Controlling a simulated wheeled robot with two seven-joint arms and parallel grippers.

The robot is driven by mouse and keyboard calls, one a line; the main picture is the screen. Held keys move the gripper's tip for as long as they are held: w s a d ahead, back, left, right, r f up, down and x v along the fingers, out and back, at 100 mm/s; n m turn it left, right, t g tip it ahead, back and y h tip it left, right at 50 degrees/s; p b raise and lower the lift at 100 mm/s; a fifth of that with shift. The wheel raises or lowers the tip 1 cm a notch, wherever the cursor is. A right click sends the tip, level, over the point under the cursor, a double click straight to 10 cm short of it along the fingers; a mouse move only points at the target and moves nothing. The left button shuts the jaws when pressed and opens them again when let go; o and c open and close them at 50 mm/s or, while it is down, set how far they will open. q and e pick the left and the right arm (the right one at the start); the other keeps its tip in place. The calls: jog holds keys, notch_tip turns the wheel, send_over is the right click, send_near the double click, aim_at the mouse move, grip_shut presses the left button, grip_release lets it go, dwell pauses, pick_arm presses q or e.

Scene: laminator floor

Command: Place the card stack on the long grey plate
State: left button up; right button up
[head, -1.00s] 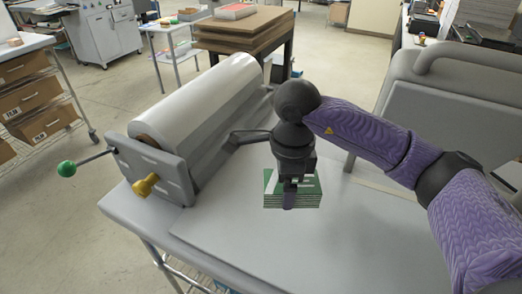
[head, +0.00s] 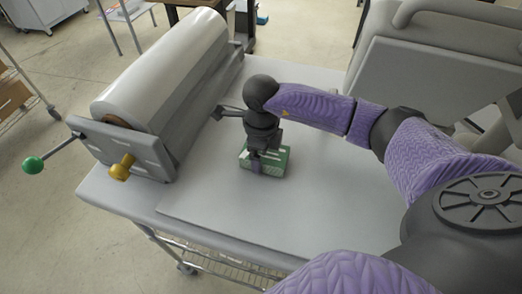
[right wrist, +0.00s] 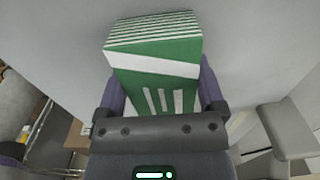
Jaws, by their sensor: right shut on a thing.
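The card stack (head: 277,162) is a green and white block of layered cards. My right gripper (head: 256,165) is shut on it, pointing down over the long grey plate (head: 225,215). In the right wrist view the stack (right wrist: 155,60) sits between the two fingers (right wrist: 160,88), its striped layered edge facing away. The plate is a flat pale grey sheet on the table, right of the roller machine. I cannot tell whether the stack touches the plate or hangs just above it. My left gripper is out of view.
The roller machine (head: 165,75) stands along the table's left side, with a yellow knob (head: 122,167) and a green-ended handle (head: 33,165). A grey machine body (head: 430,75) stands at the back right. The plate's front part is clear.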

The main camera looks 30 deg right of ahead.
jog(key=shift+f, duration=0.2)
jog(key=o, duration=1.3)
jog(key=shift+c, duration=0.2)
notch_tip(320, 180, up, 12)
jog(key=shift+r, duration=0.25)
